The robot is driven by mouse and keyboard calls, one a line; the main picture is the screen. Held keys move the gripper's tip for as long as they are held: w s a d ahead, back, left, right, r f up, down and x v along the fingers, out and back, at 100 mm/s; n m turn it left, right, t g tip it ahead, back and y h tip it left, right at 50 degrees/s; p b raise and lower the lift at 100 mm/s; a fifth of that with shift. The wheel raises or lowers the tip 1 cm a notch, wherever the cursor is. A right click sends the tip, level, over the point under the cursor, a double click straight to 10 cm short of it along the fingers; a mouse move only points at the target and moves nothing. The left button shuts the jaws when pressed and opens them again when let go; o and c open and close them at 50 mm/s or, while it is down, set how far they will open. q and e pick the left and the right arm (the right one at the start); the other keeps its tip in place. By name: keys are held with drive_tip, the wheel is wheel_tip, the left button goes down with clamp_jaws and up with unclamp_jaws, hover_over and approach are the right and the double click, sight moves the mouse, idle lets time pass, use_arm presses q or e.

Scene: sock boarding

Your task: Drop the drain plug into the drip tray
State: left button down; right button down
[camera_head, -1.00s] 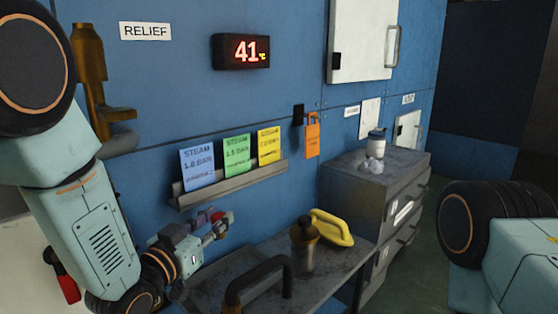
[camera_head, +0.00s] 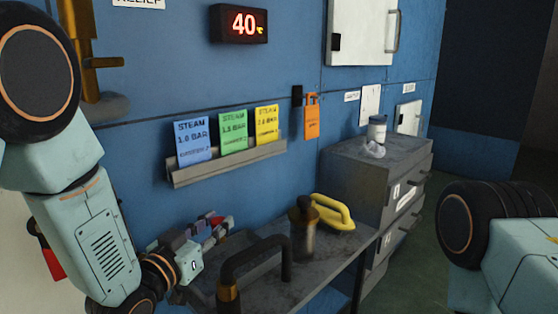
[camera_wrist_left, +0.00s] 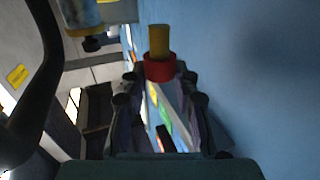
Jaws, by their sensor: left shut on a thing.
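The drain plug, a red collar with a brass-yellow stub, is between the fingertips of my left gripper (camera_wrist_left: 158,78) in the left wrist view. The plug's collar (camera_wrist_left: 160,69) shows clearly there, with the stub pointing away from the gripper. In the head view my left gripper (camera_head: 208,232) is low at the left, in front of the blue wall, near the back left of the grey bench. Only a small red bit of the plug (camera_head: 224,222) shows there. I cannot make out the drip tray for certain. My right gripper is outside the views.
A card rack (camera_head: 225,165) is on the wall above. A grey drawer cabinet (camera_head: 385,180) stands at the back right.

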use_arm(q)
drive_tip(key=c, duration=1.3)
unclamp_jaws()
drive_tip(key=shift+d+r, duration=0.1)
drive_tip(key=shift+r, duration=0.05)
drive_tip(key=o, duration=0.4)
drive_tip(key=shift+c, duration=0.2)
